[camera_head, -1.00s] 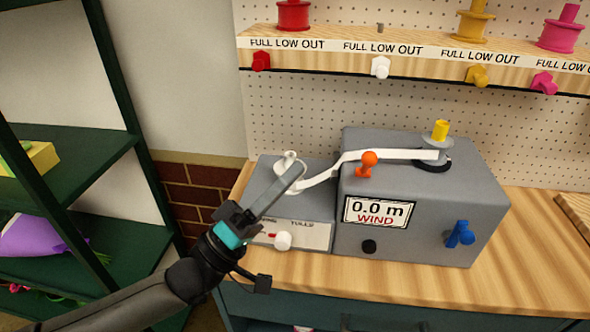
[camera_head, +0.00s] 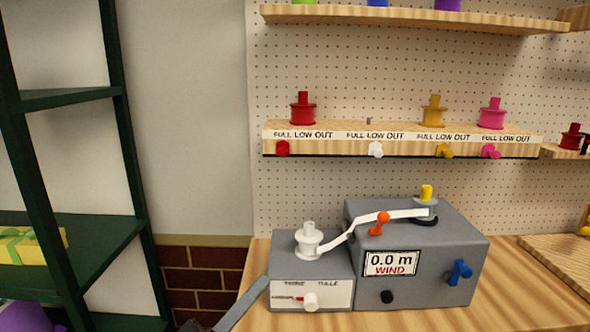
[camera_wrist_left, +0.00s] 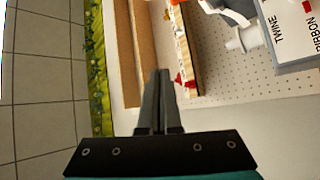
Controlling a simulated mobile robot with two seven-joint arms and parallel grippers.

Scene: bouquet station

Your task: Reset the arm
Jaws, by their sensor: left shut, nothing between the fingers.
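My left gripper (camera_head: 262,284) shows only as grey fingers at the bottom edge, just left of the small grey box (camera_head: 330,262) and apart from its white spool (camera_head: 308,241). In the left wrist view its fingers (camera_wrist_left: 160,73) are shut together with nothing between them. My left arm is out of frame in the head view. My right gripper is not in view.
The grey winder (camera_head: 430,240) reads 0.0 m WIND; a white ribbon (camera_head: 340,241) runs across to the white spool. Both stand on a wooden bench (camera_head: 512,285). Spool shelves (camera_head: 400,138) hang above. A green rack (camera_head: 120,170) stands at left.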

